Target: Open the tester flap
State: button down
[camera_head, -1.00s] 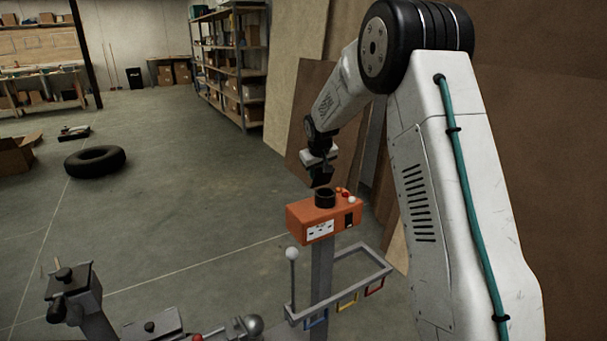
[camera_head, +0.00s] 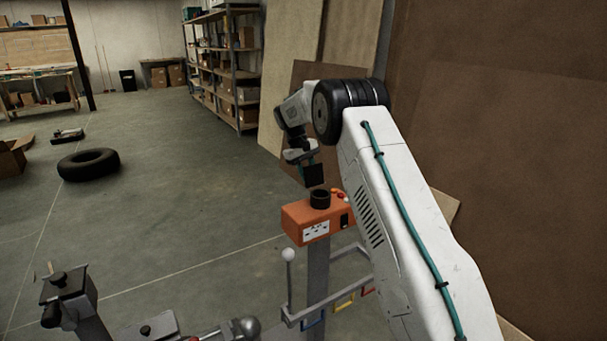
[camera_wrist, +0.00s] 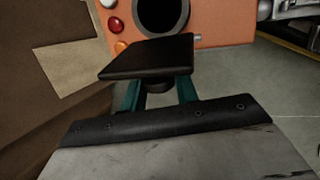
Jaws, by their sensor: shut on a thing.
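The tester is an orange box (camera_head: 296,222) on a grey post, with a round black socket (camera_head: 320,199) on top. The flap (camera_head: 314,174) is a flat black plate standing raised above the socket, tilted, with the socket's mouth uncovered. In the wrist view the flap (camera_wrist: 148,57) lies across the front of my fingers, and the open socket (camera_wrist: 162,10) shows beyond it. A small pin shows at the flap's right corner. My gripper (camera_wrist: 160,86) is shut on the flap, its teal fingers on either side behind the plate. The exact contact is hidden under the plate.
Red, white and orange buttons (camera_wrist: 117,25) sit beside the socket. A white-knobbed lever (camera_head: 288,255) and a grey rail frame stand below the box. Leaning boards (camera_head: 500,130) rise at the right. The floor at the left is open, with a tyre (camera_head: 88,165) farther off.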

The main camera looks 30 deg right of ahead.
jog(key=shift+f, duration=0.1)
dwell(0.4)
jog(key=c, duration=1.1)
grip_release()
jog(key=v, duration=0.8)
jog(key=shift+w, duration=0.2)
